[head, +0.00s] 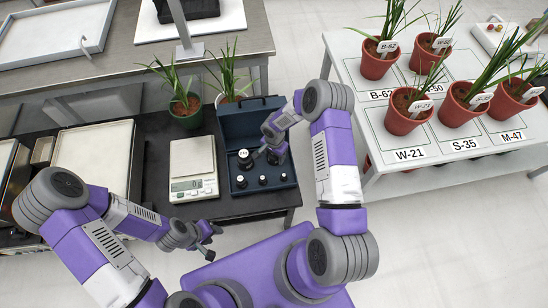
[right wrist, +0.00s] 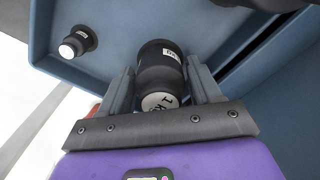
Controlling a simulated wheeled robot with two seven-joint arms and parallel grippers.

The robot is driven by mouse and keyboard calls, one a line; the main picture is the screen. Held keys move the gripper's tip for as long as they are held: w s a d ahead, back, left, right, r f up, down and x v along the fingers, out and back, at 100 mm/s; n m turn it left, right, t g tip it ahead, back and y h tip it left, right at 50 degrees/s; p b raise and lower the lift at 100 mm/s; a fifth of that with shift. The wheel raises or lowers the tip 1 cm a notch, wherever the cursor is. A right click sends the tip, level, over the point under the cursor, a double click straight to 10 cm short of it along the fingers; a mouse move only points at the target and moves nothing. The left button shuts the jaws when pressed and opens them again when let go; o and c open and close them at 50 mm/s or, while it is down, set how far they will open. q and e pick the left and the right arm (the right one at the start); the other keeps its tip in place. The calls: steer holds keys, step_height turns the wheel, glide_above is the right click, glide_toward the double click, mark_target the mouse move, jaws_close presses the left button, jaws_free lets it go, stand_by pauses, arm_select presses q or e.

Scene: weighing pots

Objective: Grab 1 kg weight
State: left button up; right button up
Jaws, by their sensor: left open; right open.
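The 1 kg weight (right wrist: 161,72) is a black cylinder with a pale face marked "1 K", partly cut off by my gripper. It stands in the blue case (head: 234,124). My right gripper (right wrist: 163,82) is open, with one finger on each side of the weight; I cannot tell whether they touch it. In the head view, my right gripper (head: 268,147) reaches into the right part of the case and hides much of this weight. My left gripper (head: 214,235) is open and empty in front of the scale, away from the case.
A larger black weight (head: 244,159) and several small weights (head: 262,181) stand in the case. A small weight (right wrist: 78,42) also shows in the wrist view. A scale (head: 193,160) stands left of the case. Two potted plants (head: 186,111) stand behind. Labelled pots (head: 408,112) fill the right table.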

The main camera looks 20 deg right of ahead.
steer(key=shift+f, duration=0.4)
steer(key=shift+c, duration=0.3)
jaws_close()
steer(key=shift+w+r, duration=0.1)
steer(key=shift+r, duration=0.15)
